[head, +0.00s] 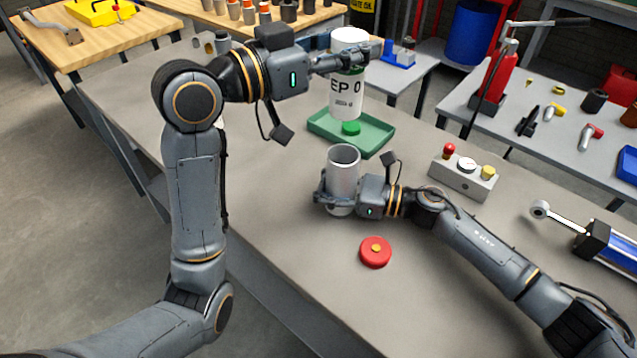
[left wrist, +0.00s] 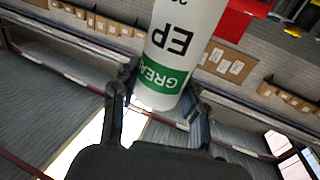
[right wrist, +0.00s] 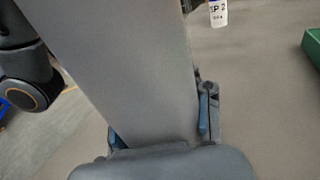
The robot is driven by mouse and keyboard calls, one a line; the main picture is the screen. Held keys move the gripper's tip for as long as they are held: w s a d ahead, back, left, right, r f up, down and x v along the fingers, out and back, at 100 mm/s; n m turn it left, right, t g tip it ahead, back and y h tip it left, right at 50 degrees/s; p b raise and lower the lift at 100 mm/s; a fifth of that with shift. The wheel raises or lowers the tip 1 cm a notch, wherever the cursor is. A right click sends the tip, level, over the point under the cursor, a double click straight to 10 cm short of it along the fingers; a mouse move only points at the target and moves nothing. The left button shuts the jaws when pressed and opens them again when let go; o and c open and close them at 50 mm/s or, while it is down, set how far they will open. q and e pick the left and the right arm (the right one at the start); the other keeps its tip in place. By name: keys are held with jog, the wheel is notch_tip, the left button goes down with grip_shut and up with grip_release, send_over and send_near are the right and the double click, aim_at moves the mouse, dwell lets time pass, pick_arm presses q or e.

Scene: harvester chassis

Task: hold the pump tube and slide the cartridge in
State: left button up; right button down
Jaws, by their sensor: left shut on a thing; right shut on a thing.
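The cartridge (head: 347,98) is white with a green band and "EP 0" lettering. My left gripper (head: 343,60) is shut on it near its upper end and holds it roughly upright, above and beyond the tube. The left wrist view shows the cartridge (left wrist: 178,45) between the fingers. The pump tube (head: 343,170) is a grey metal cylinder, upright on the bench with its open mouth up. My right gripper (head: 338,195) is shut around its lower part. In the right wrist view the tube (right wrist: 125,70) fills the middle. The cartridge is apart from the tube.
A green tray (head: 325,127) lies behind the tube, with a green disc (head: 351,128) below the cartridge. A red round cap (head: 375,252) lies in front. A control box (head: 463,178) stands right. The bench front-left is clear.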

aim_at(334, 102)
dwell(0.3)
pick_arm(q)
jog(key=shift+d+f, duration=0.15)
jog(key=shift+f, duration=3.85)
jog(key=shift+f, duration=2.45)
dwell(1.2)
